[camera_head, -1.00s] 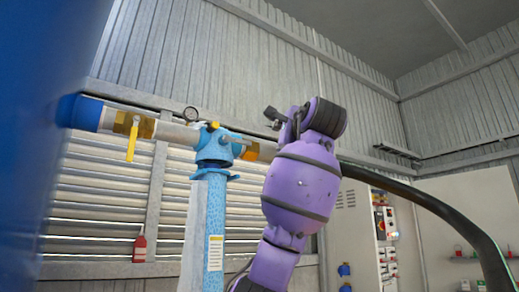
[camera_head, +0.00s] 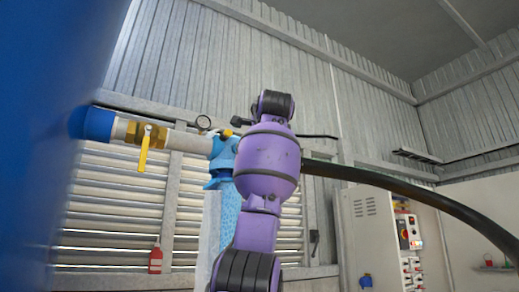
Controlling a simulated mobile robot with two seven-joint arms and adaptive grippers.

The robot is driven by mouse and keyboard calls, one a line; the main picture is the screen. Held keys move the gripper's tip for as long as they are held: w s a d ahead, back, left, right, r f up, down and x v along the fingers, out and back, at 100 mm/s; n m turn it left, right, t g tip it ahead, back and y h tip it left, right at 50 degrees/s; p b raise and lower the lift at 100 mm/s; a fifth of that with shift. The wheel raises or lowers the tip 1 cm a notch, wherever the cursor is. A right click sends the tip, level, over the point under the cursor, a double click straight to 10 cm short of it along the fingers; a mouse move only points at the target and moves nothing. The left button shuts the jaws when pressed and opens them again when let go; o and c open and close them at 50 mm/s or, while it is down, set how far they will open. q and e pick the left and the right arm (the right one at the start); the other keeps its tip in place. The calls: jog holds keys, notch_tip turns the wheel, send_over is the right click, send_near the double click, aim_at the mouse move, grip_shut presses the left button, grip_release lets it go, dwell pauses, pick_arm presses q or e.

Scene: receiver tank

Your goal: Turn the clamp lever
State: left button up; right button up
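A light blue coupling (camera_head: 222,158) sits at the right end of a horizontal pipe (camera_head: 185,141). A small yellow part (camera_head: 227,133) shows on top of it; I cannot tell whether this is the clamp lever. A yellow lever (camera_head: 144,152) hangs down from a brass valve on the pipe. One purple arm of mine, apparently the right, rises from the bottom centre and hides the coupling's right side. A small dark piece at its far end, apparently my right gripper (camera_head: 241,122), is near the coupling's top; its fingers are unclear. My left gripper is out of view.
A black hose (camera_head: 400,188) runs from behind the arm to the lower right. A large blue surface (camera_head: 50,50) fills the left edge. A control cabinet (camera_head: 375,240) stands at the right.

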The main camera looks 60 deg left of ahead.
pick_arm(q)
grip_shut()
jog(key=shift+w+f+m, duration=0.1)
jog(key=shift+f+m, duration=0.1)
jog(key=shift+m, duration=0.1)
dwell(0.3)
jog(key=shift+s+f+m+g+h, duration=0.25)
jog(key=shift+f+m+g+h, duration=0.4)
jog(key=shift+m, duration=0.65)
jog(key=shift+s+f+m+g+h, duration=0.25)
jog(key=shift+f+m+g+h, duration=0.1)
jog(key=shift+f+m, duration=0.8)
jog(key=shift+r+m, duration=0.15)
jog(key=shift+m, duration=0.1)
